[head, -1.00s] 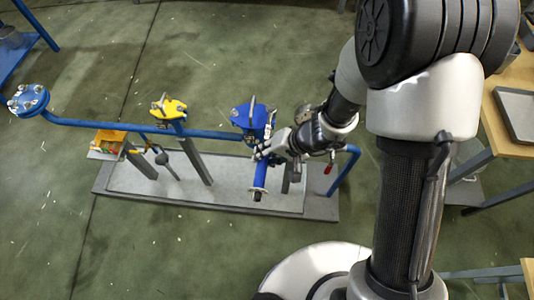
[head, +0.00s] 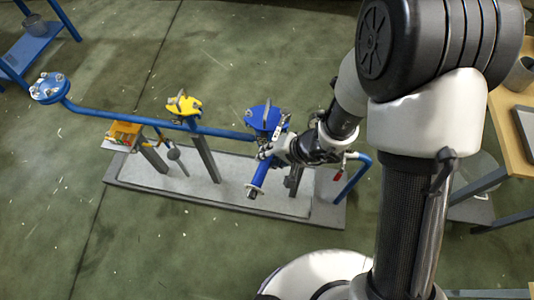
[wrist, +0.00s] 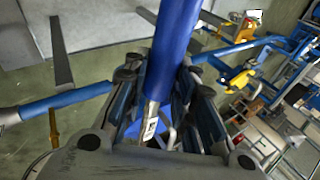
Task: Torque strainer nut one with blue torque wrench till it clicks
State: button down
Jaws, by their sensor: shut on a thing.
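The blue torque wrench (head: 259,176) is in my gripper (head: 270,151). A silver part with a small label shows beyond the fingers. The wrench's silver end reaches up to the right side of the blue strainer cover (head: 263,116). I cannot tell which nut it meets or whether it is seated; the fingers and arm hide the head.
A blue pipe (head: 100,115) runs left to a blue flange (head: 49,88). A yellow-topped fitting (head: 184,104) stands on it, with an orange tray (head: 123,135) nearby. The rig stands on a grey plinth (head: 190,190). A wooden table (head: 510,115) is at right.

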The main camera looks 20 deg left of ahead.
jog(key=w+d+n+g+h+p, duration=0.2)
jog(key=w+d+n+g, duration=0.4)
jog(key=w+d+n, duration=0.4)
jog(key=d+n+p, duration=0.1)
jog(key=d+n, duration=0.1)
jog(key=d, duration=0.2)
jog(key=shift+h, duration=0.4)
dwell(0.6)
jog(key=shift+s, duration=0.1)
jog(key=shift+s+a+m+t+y, duration=0.15)
jog(key=shift+s+a+m+y, duration=0.1)
jog(key=shift+s+a+m, duration=0.35)
jog(key=shift+s+a+m+t+y, duration=0.15)
jog(key=shift+s+a+m+y, duration=0.1)
jog(key=shift+s+m, duration=0.4)
jog(key=shift+s, duration=0.1)
jog(key=shift+s+a+m+t+y+b, duration=0.45)
jog(key=shift+s+a+m, duration=0.4)
jog(key=shift+s+a, duration=0.25)
